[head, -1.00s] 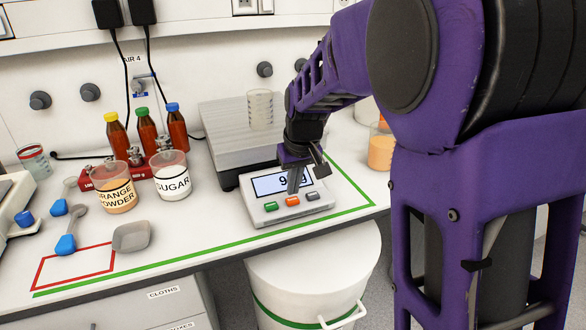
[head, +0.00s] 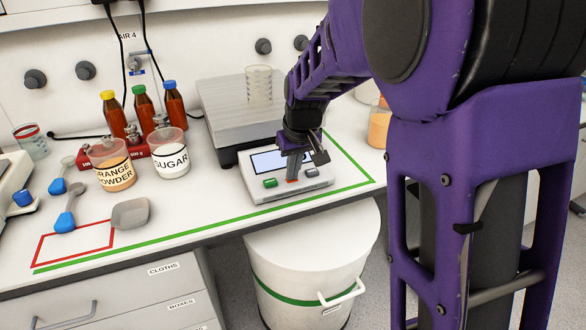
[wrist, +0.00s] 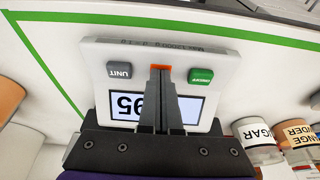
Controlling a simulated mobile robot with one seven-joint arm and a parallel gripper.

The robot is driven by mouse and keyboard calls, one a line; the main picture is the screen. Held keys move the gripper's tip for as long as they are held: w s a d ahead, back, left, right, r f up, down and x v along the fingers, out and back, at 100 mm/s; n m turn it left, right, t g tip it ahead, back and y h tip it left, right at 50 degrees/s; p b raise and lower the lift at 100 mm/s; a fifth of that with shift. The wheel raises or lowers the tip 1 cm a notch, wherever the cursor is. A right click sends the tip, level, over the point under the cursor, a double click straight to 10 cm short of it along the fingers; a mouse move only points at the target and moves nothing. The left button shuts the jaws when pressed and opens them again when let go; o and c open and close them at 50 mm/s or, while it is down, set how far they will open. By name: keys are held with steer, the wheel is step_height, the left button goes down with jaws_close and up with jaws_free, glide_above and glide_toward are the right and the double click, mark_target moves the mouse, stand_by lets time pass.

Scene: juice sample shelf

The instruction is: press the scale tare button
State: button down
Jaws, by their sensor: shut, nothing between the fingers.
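The scale's control unit (head: 262,192) sits near the bench's front edge, with a display (head: 268,160), a green button (head: 270,183) and a grey button (head: 312,172). In the wrist view these show as the green ON/OFF button (wrist: 201,76) and the grey UNIT button (wrist: 119,71). Between them is the orange button (wrist: 161,67), mostly covered by my fingertips. My gripper (head: 292,177) is shut and empty, pointing down at the orange button; it also shows in the wrist view (wrist: 160,74). I cannot tell whether it touches the button. Digits on the display (wrist: 125,105) are partly hidden.
The scale platform (head: 225,120) behind carries a clear beaker (head: 258,85). Sugar (head: 171,160) and orange powder (head: 115,175) containers, bottles and a grey weighing dish (head: 130,214) stand left. A container of orange contents (head: 378,128) is right. A white bin (head: 300,262) stands below the bench edge.

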steer(key=shift+s+f, duration=0.25)
steer(key=shift+f, duration=0.05)
steer(key=r+p, duration=0.4)
steer(key=r, duration=0.1)
steer(key=shift+w+r, duration=0.1)
steer(key=shift+w, duration=0.1)
steer(key=v, duration=0.9)
steer(key=shift+r+p, duration=0.25)
steer(key=shift+p, duration=0.15)
steer(key=shift+s, duration=0.1)
steer(key=shift+d, duration=0.1)
